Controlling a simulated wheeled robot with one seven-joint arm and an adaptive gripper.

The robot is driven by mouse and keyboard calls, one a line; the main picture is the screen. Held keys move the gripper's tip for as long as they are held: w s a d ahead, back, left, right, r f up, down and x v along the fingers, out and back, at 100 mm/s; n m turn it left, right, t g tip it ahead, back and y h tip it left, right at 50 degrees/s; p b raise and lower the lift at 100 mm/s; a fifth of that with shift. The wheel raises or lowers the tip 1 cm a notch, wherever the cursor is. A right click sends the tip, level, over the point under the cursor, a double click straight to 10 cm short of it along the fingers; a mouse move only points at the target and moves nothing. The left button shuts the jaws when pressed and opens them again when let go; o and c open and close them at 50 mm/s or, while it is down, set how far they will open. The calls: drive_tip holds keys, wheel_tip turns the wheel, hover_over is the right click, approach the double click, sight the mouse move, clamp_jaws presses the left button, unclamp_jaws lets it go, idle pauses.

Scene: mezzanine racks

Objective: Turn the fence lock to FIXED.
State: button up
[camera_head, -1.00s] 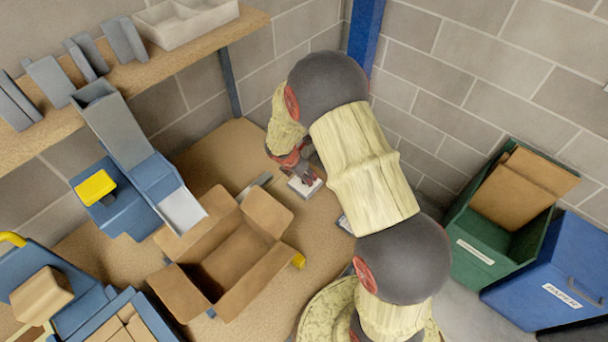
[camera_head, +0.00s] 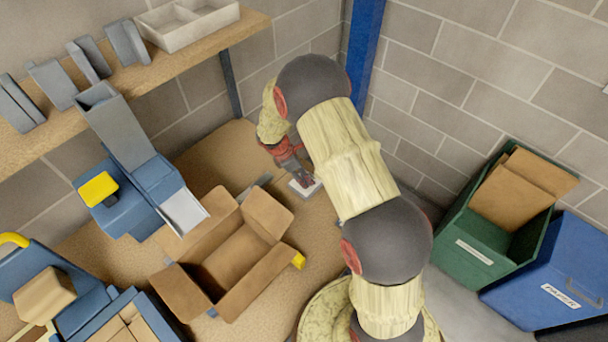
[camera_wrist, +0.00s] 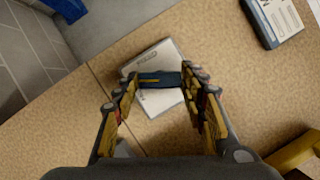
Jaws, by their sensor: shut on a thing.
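The fence lock shows in the wrist view as a pale plate (camera_wrist: 152,58) with a dark blue bar-shaped knob (camera_wrist: 159,79) on it. Small lettering on the plate is too blurred to read. My gripper (camera_wrist: 158,84) is shut on the knob, with one finger at each end of the bar. The knob lies roughly crosswise in the wrist view, and the plate is tilted beneath it. In the head view the white plate (camera_head: 305,190) sits on the bench, with my gripper (camera_head: 303,182) over it and hiding the knob.
An open cardboard box (camera_head: 232,262) stands close to the plate. A blue machine with a metal chute (camera_head: 182,212) is at left. A grey label device (camera_wrist: 275,18) lies at the wrist view's top right. Green (camera_head: 482,262) and blue (camera_head: 560,280) bins stand at right.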

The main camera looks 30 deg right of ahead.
drive_tip(key=m+g, duration=0.1)
drive_tip(key=m, duration=0.2)
drive_tip(key=m+g+y, duration=0.1)
drive_tip(key=m, duration=0.2)
drive_tip(key=shift+w+d+m, duration=0.1)
drive_tip(key=shift+w+m, duration=0.1)
drive_tip(key=shift+m, duration=0.1)
drive_tip(key=m+y, duration=0.1)
drive_tip(key=m, duration=0.1)
drive_tip(key=m+g, duration=0.1)
drive_tip(key=m, duration=0.2)
drive_tip(key=shift+w+d+y+b, duration=0.1)
drive_tip(key=shift+y+b, duration=0.25)
drive_tip(key=shift+y, duration=0.05)
drive_tip(key=shift+m+g, duration=0.3)
drive_tip(key=shift+m, duration=0.1)
drive_tip(key=o, duration=1)
drive_tip(key=shift+o, duration=0.9)
drive_tip(key=shift+r, duration=0.15)
drive_tip(key=v, duration=1.1)
drive_tip(key=shift+r, duration=0.35)
drive_tip(key=shift+w, duration=0.2)
